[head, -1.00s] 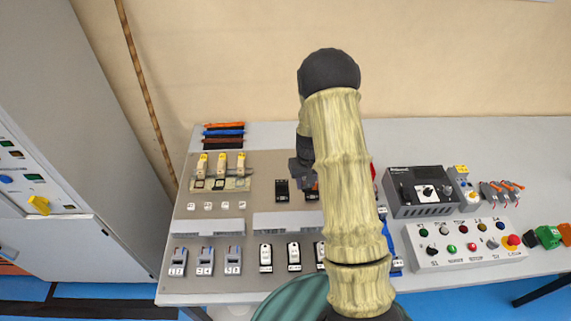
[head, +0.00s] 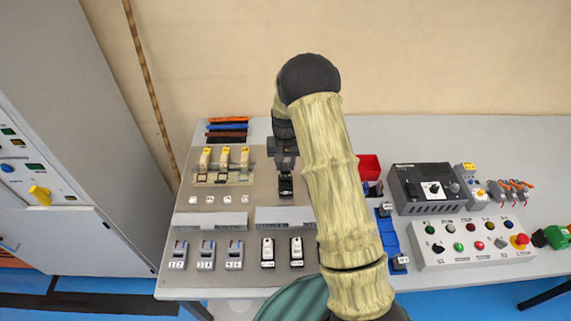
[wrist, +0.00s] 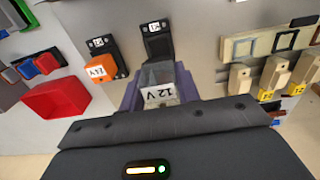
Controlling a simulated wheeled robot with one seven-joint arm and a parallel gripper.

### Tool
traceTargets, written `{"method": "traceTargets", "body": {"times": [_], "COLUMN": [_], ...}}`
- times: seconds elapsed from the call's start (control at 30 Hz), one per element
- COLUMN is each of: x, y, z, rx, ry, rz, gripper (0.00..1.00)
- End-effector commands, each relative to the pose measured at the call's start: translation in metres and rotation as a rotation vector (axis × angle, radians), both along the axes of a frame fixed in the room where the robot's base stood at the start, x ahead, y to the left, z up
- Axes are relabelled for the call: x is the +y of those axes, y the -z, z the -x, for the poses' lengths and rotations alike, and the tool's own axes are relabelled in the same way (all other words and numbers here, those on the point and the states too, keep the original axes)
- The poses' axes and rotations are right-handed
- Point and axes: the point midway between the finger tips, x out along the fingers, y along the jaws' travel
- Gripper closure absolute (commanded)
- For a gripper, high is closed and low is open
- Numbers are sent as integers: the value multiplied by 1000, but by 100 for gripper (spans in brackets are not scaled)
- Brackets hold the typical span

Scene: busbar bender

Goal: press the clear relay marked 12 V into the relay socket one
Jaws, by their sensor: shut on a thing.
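The clear relay marked 12 V (wrist: 160,92) is clamped between the purple-grey fingers of my gripper (wrist: 162,90) in the wrist view, its label facing the camera. My gripper also shows in the head view (head: 284,158), above the panel and just behind a black relay socket (head: 286,186). That empty-looking socket appears beyond the relay in the wrist view (wrist: 157,42); its small label is too unclear to read. The relay looks apart from the socket, though its lower end is partly hidden. A second black socket (wrist: 99,44) stands beside it with an orange 24 V relay (wrist: 93,67).
A red bin (head: 370,166) lies right of my arm; it is also in the wrist view (wrist: 55,97). Yellow-topped cream parts (head: 225,157) stand left of my gripper. A grey duct (head: 286,217) and white switches (head: 296,250) lie nearer the front. My arm hides part of the panel.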

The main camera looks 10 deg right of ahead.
Motion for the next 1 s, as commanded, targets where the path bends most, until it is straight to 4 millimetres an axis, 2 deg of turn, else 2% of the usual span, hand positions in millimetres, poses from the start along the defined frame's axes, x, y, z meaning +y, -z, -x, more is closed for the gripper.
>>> {"method": "traceTargets", "body": {"times": [0.13, 0.8, 1.0], "x": [-1, -1, -1], "y": [-1, 49, 58], "z": [1, 1, 1], "rx": [0, -1, -1], "ry": [1, 1, 0], "rz": [0, 0, 0], "gripper": [91, 91, 91]}}
